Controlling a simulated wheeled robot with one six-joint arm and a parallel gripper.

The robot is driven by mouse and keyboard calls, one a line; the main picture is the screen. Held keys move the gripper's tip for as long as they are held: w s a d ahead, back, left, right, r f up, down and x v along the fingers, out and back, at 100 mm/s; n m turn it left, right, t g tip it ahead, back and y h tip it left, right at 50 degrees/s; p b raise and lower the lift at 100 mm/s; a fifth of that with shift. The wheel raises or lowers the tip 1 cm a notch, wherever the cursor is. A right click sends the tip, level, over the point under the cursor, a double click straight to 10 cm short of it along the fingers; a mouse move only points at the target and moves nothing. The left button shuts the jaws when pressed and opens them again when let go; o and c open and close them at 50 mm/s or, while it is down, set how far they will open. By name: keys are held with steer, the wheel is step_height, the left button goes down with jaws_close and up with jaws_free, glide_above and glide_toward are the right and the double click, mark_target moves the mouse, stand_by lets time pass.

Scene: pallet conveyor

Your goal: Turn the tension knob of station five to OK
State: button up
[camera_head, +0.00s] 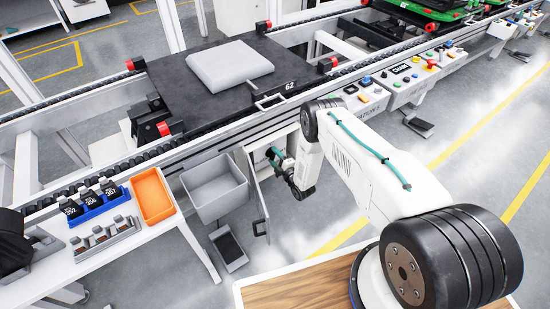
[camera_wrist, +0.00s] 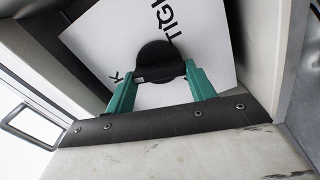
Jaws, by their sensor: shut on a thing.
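In the wrist view the black round tension knob (camera_wrist: 160,58) with a raised grip bar sits on a white plate (camera_wrist: 95,42). The plate shows part of the word TIGHT at the upper right and a letter K at the left; the other letters are hidden. A pale mark on the left end of the bar faces the K side. My gripper (camera_wrist: 160,76) has its teal fingers shut on the bar, one at each end. In the head view my gripper (camera_head: 276,156) reaches into an open cabinet under the conveyor, and the knob is hidden there.
The open cabinet door (camera_head: 257,195) stands left of my gripper, with a grey bin (camera_head: 214,190) beyond it. A button panel (camera_head: 362,97) is above. A black pallet (camera_head: 190,100) with a grey block (camera_head: 230,66) is on the conveyor.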

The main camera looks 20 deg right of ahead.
steer(key=shift+f+n, duration=0.1)
steer(key=shift+n, duration=1.2)
steer(key=o, duration=1)
steer(key=v, duration=0.7)
steer(key=shift+s+d, duration=0.15)
steer(key=shift+s, duration=0.2)
